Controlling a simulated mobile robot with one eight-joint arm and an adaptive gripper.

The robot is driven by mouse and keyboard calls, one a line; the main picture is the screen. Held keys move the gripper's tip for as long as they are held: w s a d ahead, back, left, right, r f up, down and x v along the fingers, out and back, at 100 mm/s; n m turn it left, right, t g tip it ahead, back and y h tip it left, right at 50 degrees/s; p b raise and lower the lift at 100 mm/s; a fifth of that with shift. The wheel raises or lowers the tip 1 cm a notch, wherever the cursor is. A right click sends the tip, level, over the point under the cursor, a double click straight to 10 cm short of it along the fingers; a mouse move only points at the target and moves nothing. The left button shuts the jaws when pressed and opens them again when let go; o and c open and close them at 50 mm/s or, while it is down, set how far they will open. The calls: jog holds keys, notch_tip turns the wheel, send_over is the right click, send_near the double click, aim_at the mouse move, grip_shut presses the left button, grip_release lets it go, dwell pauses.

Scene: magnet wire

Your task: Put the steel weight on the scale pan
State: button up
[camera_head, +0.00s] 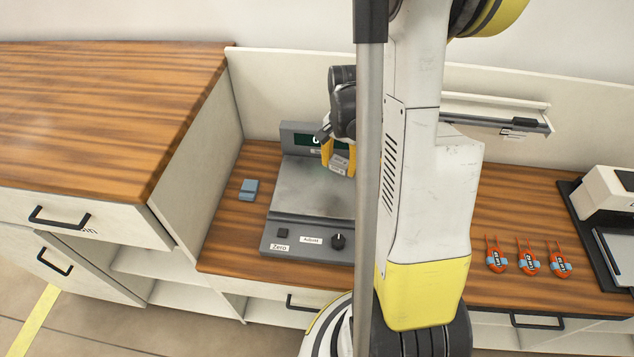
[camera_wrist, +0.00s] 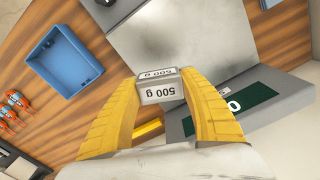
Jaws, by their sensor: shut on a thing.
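The steel weight (camera_head: 340,163), a small grey block marked 500 g, is between the yellow fingers of my gripper (camera_head: 338,150). In the wrist view the gripper (camera_wrist: 164,98) is shut on the weight (camera_wrist: 161,88), with its label showing. The scale's grey square pan (camera_head: 308,188) lies below, and it fills the top middle of the wrist view (camera_wrist: 185,35). The weight appears over the rear part of the pan; the height of any gap is unclear. The scale's display (camera_wrist: 245,108) is partly covered by my gripper. My arm hides the pan's right side in the head view.
A blue block (camera_head: 249,189) lies left of the scale. The scale's front has a knob (camera_head: 338,241) and a zero button. A blue tray (camera_wrist: 62,62) shows in the wrist view. Several red-orange items (camera_head: 528,260) lie right of my arm. A tall cabinet (camera_head: 205,150) stands left.

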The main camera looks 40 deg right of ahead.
jog(key=b, duration=0.2)
send_over(317, 184)
notch_tip(317, 184, down, 4)
jog(key=shift+f+b, duration=0.8)
jog(key=shift+f, duration=1.1)
jog(key=shift+f, duration=0.15)
jog(key=o, duration=1.4)
jog(key=shift+c, duration=0.2)
